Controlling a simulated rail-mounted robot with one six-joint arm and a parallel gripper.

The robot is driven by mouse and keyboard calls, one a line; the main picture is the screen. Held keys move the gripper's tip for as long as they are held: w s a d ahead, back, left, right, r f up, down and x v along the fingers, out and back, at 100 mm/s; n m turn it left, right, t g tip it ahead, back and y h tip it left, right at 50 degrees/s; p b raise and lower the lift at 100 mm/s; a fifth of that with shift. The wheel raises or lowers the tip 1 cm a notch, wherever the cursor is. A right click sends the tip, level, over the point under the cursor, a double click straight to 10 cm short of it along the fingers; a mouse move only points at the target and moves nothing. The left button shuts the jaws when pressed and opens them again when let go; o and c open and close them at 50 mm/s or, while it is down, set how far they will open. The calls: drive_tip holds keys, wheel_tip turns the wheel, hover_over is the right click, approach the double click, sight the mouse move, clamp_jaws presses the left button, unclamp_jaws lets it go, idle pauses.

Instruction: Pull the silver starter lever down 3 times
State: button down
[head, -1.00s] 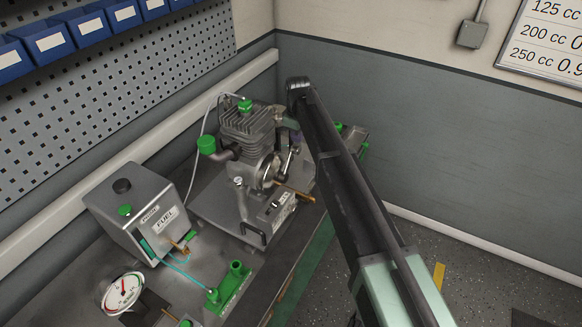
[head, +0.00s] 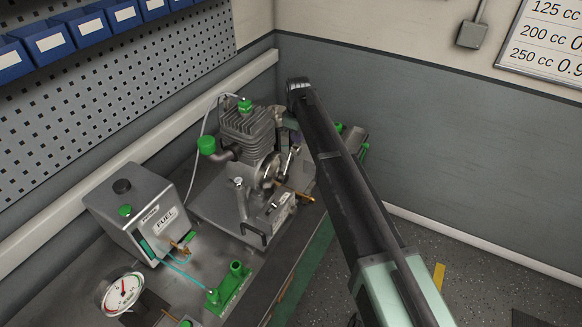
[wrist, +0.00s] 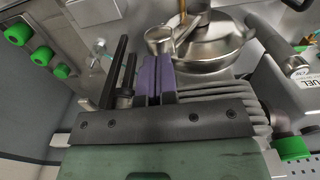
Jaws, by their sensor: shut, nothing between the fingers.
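The silver starter lever (head: 291,158) stands up from the round hub on the near side of the small engine (head: 248,135). In the wrist view the lever's rounded silver end (wrist: 160,40) shows just beyond my fingertips, in front of the round metal housing (wrist: 215,48). My gripper (wrist: 157,62) has its purple fingers shut together with nothing between them. It is close to the lever's end; I cannot tell whether it touches. In the head view my gripper is mostly hidden behind my dark arm.
A grey fuel tank (head: 140,220), a round gauge (head: 122,293) and a green fitting (head: 230,285) stand on the bench left of and before the engine. A brass-coloured handle (head: 300,195) sticks out below the lever. Grey walls close in the corner behind; floor is open at right.

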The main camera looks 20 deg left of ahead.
idle(0.4)
drive_tip(key=shift+f+b, duration=1.05)
drive_tip(key=w+f+b, duration=0.3)
drive_tip(key=f+b, duration=0.2)
wheel_tip(320, 180, up, 10)
drive_tip(key=p, duration=1)
drive_tip(key=shift+d, duration=0.2)
drive_tip(key=shift+w, duration=0.1)
